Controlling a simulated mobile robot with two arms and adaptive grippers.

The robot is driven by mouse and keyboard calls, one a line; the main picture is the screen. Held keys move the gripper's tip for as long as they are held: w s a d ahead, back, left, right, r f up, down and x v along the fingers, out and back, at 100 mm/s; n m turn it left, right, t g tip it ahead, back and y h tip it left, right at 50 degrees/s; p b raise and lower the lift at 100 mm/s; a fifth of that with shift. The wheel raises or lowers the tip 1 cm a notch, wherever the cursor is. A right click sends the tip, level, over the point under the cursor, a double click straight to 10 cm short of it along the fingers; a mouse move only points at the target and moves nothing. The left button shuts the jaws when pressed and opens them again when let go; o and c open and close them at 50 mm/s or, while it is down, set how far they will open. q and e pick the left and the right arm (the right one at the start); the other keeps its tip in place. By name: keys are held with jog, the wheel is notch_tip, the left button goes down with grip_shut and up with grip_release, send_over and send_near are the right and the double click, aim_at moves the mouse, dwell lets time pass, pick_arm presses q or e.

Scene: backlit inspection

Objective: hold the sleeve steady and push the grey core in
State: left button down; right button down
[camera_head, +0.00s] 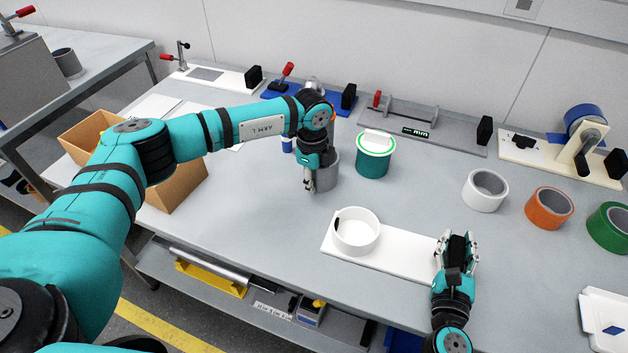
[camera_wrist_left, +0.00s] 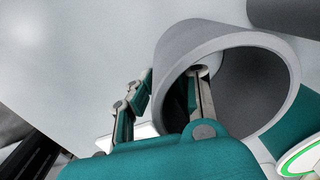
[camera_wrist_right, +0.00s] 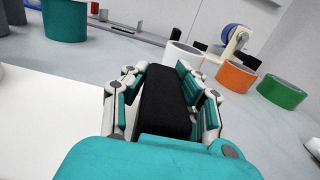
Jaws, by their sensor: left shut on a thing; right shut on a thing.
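The grey core (camera_head: 329,172), a hollow cylinder, appears to stand upright on the table behind and left of the sleeve. My left gripper (camera_head: 309,184) is shut on its near wall; in the left wrist view one finger is inside the grey core (camera_wrist_left: 190,45) and one outside. The white sleeve (camera_head: 357,238), a short open ring with a dark mark on its left side, sits on a white base plate (camera_head: 400,262). My right gripper (camera_head: 457,240) is shut on a black block (camera_wrist_right: 165,105) at the plate's right end. The sleeve is outside the right wrist view.
A teal cylinder (camera_head: 373,162) with a white top stands just right of the core. White (camera_head: 484,190), orange (camera_head: 549,207) and green (camera_head: 608,228) rings lie to the right. Several fixtures line the back edge. A cardboard box (camera_head: 180,185) is at left. Table between core and sleeve is clear.

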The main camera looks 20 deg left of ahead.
pick_arm(q)
jog(key=c, duration=1.8)
grip_release()
jog(key=shift+f, duration=0.15)
jog(key=o, duration=0.4)
jog(key=shift+o, duration=0.2)
